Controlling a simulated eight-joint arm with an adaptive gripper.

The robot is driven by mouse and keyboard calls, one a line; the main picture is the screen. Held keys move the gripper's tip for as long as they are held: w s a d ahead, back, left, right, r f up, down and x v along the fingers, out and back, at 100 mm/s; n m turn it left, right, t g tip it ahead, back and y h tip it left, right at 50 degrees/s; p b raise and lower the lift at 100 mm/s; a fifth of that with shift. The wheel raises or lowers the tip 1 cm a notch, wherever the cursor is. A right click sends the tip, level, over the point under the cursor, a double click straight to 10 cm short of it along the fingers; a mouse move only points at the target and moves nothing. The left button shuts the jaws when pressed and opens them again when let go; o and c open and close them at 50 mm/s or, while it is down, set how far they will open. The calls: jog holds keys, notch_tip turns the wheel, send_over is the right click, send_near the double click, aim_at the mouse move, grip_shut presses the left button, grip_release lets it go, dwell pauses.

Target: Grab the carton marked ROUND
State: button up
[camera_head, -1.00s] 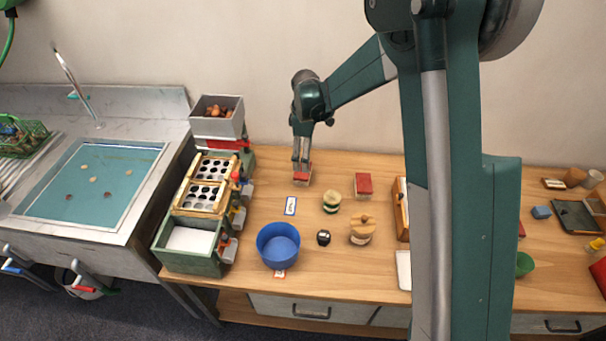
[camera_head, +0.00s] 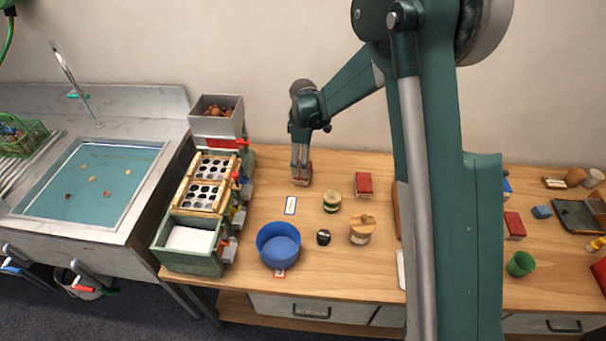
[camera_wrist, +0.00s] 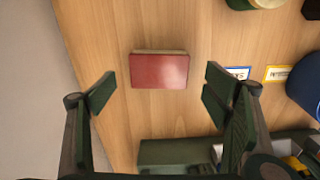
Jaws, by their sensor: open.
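A carton with a red top (camera_head: 304,181) stands on the wooden table near the wall, beneath my gripper (camera_head: 301,174). In the wrist view the same red-topped carton (camera_wrist: 159,72) lies between the two finger lines, slightly ahead of the fingertips. My gripper (camera_wrist: 160,92) is open, with a clear gap on both sides of the carton and nothing held. A second red-topped carton (camera_head: 363,185) stands to the right, and another red-topped carton (camera_head: 514,225) stands farther right, beyond my arm. No ROUND marking is readable on any of them.
A blue bowl (camera_head: 278,250), a dark small item (camera_head: 323,237), a green-banded round container (camera_head: 332,202) and a wooden pot (camera_head: 362,229) stand in front. A blue-edged card (camera_head: 291,205) lies near the carton. The green sorting unit (camera_head: 188,258) stands left.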

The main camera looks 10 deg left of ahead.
jog(key=shift+f, duration=0.1)
jog(key=shift+f+b, duration=0.75)
jog(key=shift+f, duration=1.75)
jog(key=c, duration=1.1)
jog(key=shift+r, duration=0.2)
jog(key=shift+r+p, duration=1.05)
jog(key=shift+r, duration=3.8)
